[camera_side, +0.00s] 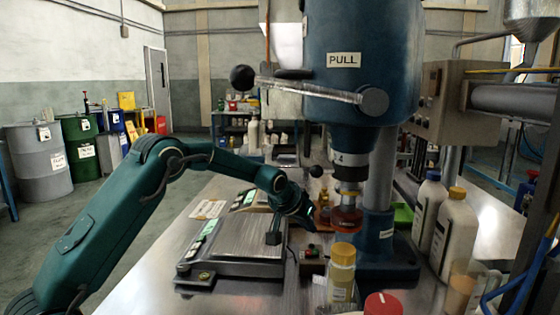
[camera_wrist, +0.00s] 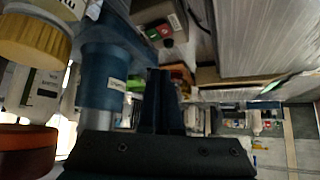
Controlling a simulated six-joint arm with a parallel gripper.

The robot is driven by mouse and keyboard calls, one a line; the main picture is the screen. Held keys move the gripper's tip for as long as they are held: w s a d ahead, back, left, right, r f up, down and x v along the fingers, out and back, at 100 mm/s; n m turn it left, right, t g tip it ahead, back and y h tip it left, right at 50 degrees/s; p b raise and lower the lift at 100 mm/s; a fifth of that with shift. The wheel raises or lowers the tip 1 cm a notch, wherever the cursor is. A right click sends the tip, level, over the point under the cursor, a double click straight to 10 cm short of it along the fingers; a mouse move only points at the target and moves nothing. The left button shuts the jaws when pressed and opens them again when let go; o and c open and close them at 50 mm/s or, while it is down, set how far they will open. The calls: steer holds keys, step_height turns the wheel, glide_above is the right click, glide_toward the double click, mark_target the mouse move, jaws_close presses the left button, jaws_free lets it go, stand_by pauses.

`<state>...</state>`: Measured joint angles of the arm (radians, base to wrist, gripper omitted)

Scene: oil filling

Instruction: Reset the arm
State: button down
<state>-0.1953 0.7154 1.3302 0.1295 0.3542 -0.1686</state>
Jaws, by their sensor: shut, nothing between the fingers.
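My green arm (camera_side: 210,153) reaches in from the left in the side view, bent over the scale. My gripper (camera_side: 275,238) shows as a small dark shape over the right part of the scale's plate. In the wrist view my gripper (camera_wrist: 160,75) has its two dark fingers side by side, shut and empty. Whether the fingertips touch the plate cannot be told. The wrist view is tilted and shows the blue press column (camera_wrist: 103,75) close by on the left.
A flat scale (camera_side: 240,236) lies under the gripper. The blue press (camera_side: 361,60) with its clear lever stands right of it. A yellow-capped jar (camera_side: 341,272), a red cap (camera_side: 383,304) and white bottles (camera_side: 455,232) stand at front and right. The table's left part is bare.

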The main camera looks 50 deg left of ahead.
steer(key=s+d+r+m+g+h, duration=0.1)
steer(key=s+d+r, duration=0.25)
steer(key=s, duration=0.35)
steer(key=s+d+r, duration=0.3)
steer(key=s+r, duration=0.2)
steer(key=s, duration=0.2)
steer(key=s+d+f+m+g, duration=0.1)
steer(key=s+d, duration=0.1)
steer(key=s, duration=0.7)
steer(key=s+d+f+m+h, duration=0.1)
steer(key=s+d+f, duration=0.1)
steer(key=s, duration=0.8)
steer(key=shift+g, duration=0.4)
